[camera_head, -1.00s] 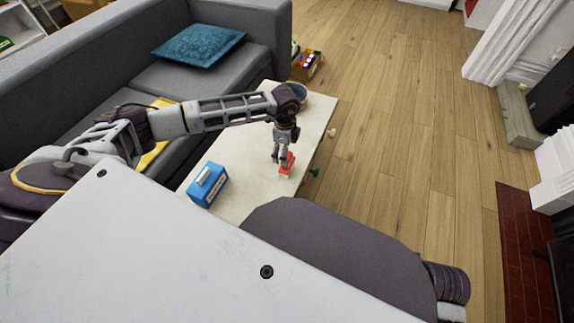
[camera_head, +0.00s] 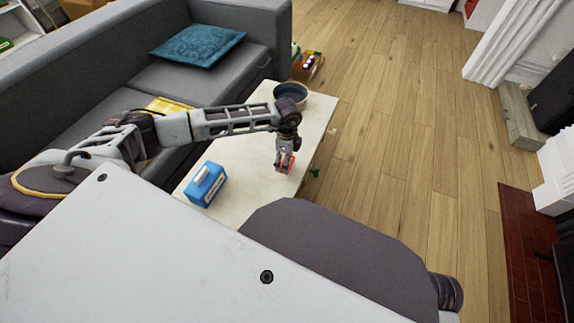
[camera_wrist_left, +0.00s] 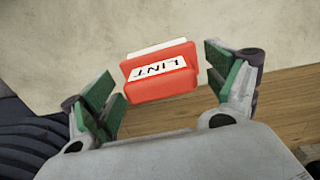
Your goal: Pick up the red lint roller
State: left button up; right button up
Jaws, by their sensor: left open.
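The red lint roller (camera_wrist_left: 160,75) has a white label reading LINT and a white edge on its far side. In the left wrist view it lies between and slightly beyond the open green-padded fingers of my left gripper (camera_wrist_left: 165,92), with a gap on each side. In the head view the lint roller (camera_head: 291,166) is on the pale table (camera_head: 246,190) near its right edge, partly hidden by my left gripper (camera_head: 285,162), which points down over it. My right gripper is not in view.
A blue box (camera_head: 203,185) stands on the table to the left, and a dark bowl (camera_head: 291,91) at its far end. A grey sofa (camera_head: 180,85) runs along the left. A small green object (camera_head: 315,173) shows beside the table's right edge. Wooden floor (camera_head: 400,130) is open on the right.

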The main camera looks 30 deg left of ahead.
pick_arm(q)
jog(key=shift+c, duration=0.5)
jog(key=c, duration=1.1)
jog(key=shift+r+p, duration=0.35)
jog(key=shift+r, duration=0.55)
notch_tip(320, 180, up, 3)
jog(key=shift+r+p, duration=0.15)
jog(key=shift+p, duration=0.45)
notch_tip(320, 180, up, 4)
jog(key=shift+r+p, duration=0.1)
jog(key=shift+p, duration=0.45)
jog(key=shift+r, duration=0.4)
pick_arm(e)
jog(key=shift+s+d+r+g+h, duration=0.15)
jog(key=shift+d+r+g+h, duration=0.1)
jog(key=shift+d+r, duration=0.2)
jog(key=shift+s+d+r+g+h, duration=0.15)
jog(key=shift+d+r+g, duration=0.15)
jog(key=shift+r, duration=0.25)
